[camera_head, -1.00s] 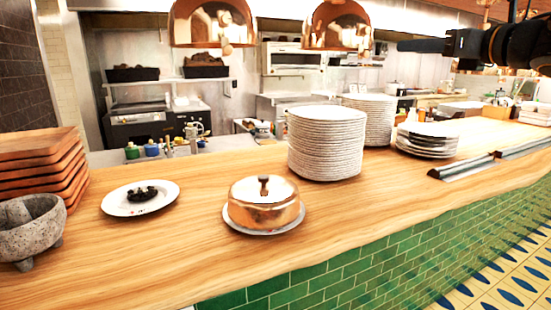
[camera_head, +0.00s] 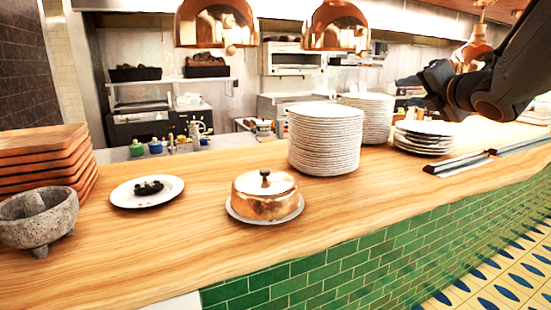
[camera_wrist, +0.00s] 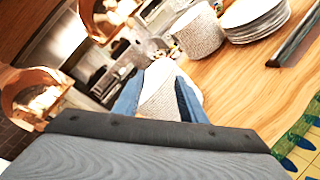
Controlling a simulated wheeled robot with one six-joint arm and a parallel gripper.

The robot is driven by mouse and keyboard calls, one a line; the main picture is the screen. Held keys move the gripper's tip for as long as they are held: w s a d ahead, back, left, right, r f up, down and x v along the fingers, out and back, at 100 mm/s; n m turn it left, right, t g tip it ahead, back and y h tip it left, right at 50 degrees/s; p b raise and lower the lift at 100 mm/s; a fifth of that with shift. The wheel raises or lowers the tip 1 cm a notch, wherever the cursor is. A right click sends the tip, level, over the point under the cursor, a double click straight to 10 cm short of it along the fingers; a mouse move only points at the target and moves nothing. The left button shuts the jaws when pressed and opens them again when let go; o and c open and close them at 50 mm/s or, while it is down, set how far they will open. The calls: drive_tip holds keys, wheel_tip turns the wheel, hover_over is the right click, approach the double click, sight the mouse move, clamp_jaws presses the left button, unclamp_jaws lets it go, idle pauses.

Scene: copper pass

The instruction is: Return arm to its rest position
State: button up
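My arm shows dark at the upper right of the head view, bent at a joint, with its gripper end (camera_head: 406,82) pointing left above the counter, in front of the back wall shelves. In the wrist view the two blue fingers of my gripper (camera_wrist: 160,92) stand apart with nothing held between them. A plate stack (camera_wrist: 160,88) shows beyond the gap between the fingers, not in their grasp. The fingertips are too small to make out in the head view.
The wooden counter (camera_head: 330,215) carries a copper-domed plate (camera_head: 265,203), a tall plate stack (camera_head: 325,140), another stack (camera_head: 370,118), a lower stack (camera_head: 425,140), a plate with dark food (camera_head: 147,203), wooden boards (camera_head: 40,160) and a stone mortar (camera_head: 40,222). Copper lamps (camera_head: 335,28) hang above.

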drive_tip(key=s+a+f+m+g+h, duration=0.1)
drive_tip(key=s+a+f+m+g, duration=0.15)
drive_tip(key=f+m, duration=0.45)
drive_tip(key=s+a+f+m+g+h, duration=0.1)
drive_tip(key=s+f+m+g, duration=0.25)
drive_tip(key=f, duration=0.65)
drive_tip(key=s+a+f+m+g+h, duration=0.1)
drive_tip(key=s+f+m+g, duration=0.1)
drive_tip(key=f+m, duration=0.5)
drive_tip(key=s+a+f+m+g, duration=0.4)
drive_tip(key=s+f, duration=0.3)
drive_tip(key=s, duration=0.2)
drive_tip(key=s+a+f+m+g+y, duration=0.1)
drive_tip(key=s+a+f+m+g, duration=0.2)
drive_tip(key=s, duration=0.7)
wheel_tip(320, 180, down, 4)
drive_tip(key=a+m, duration=0.2)
drive_tip(key=shift+s+a+f+g, duration=0.2)
drive_tip(key=shift+s+a+g, duration=0.1)
drive_tip(key=shift+a+g, duration=0.1)
drive_tip(key=shift+w+d+m, duration=0.1)
drive_tip(key=shift+m, duration=0.15)
